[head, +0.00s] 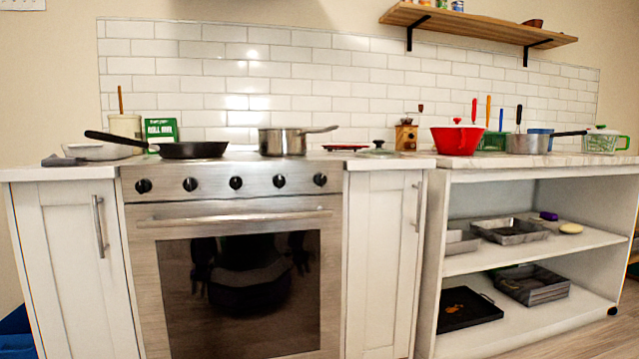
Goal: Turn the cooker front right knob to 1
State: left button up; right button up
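The cooker (225,208) is a stainless steel unit set between white cabinets, with several black knobs in a row on its front panel. The knob furthest right (320,180) is round and black; its markings are too small to read. The other knobs include a left-end one (143,186) and a middle one (236,183). I cannot tell from the picture which knob serves which burner. A black frying pan (193,150) and a steel saucepan (283,141) stand on the cooker top. Neither gripper is in view, apart from a dark reflection of me in the oven door glass.
The oven handle (235,217) sticks out below the knobs. Cabinet handles (99,224) stick out on the left. A red pot (459,138) and other kitchenware stand on the right counter. Open shelves (560,247) hold trays. The panel front looks unobstructed.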

aim_at(278, 181)
jog(key=z, duration=1.55)
jog(key=i, duration=0.45)
jog(key=u, duration=0.8)
